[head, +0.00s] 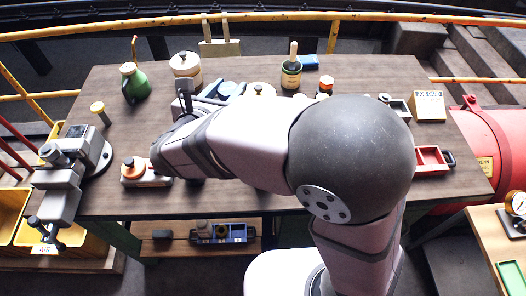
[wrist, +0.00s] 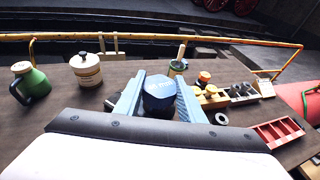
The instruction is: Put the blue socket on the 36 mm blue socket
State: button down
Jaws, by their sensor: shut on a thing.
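In the wrist view a dark blue, round-topped socket (wrist: 158,98) with small pale lettering on top sits between the two light blue fingers of my gripper (wrist: 157,84). The gripper is shut on it. I cannot read the lettering surely. The socket's lower part is hidden by the fingers and my wrist. In the head view my arm hides most of the gripper, and blue parts (head: 226,89) show just beyond it over the back left of the table. I cannot make out a separate second blue socket, or whether the held one touches anything below.
A green can (head: 135,84) and a cream lidded pot (head: 185,66) stand at the back left. A red tray (head: 429,158) is on the right.

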jog(key=shift+n+y, duration=0.5)
jog(key=p+v, duration=0.4)
jog(key=shift+a+r+p, duration=0.1)
jog(key=shift+r+p, duration=0.15)
jog(key=shift+p, duration=0.15)
jog(key=s+d+f+m+g+h+p, duration=0.1)
jog(key=s+d+f+m+h+p, duration=0.1)
jog(key=s+d, duration=0.3)
jog(key=d+m+h, duration=0.1)
jog(key=d, duration=0.2)
jog(key=shift+s+d+f+h, duration=0.25)
jog(key=shift+s+d+h, duration=0.05)
jog(key=shift+d, duration=0.1)
notch_tip(320, 180, down, 6)
jog(key=shift+p, duration=0.35)
jog(key=shift+f, duration=0.15)
jog(key=shift+f+p, duration=0.35)
jog(key=shift+f, duration=1.5)
jog(key=shift+f, duration=0.1)
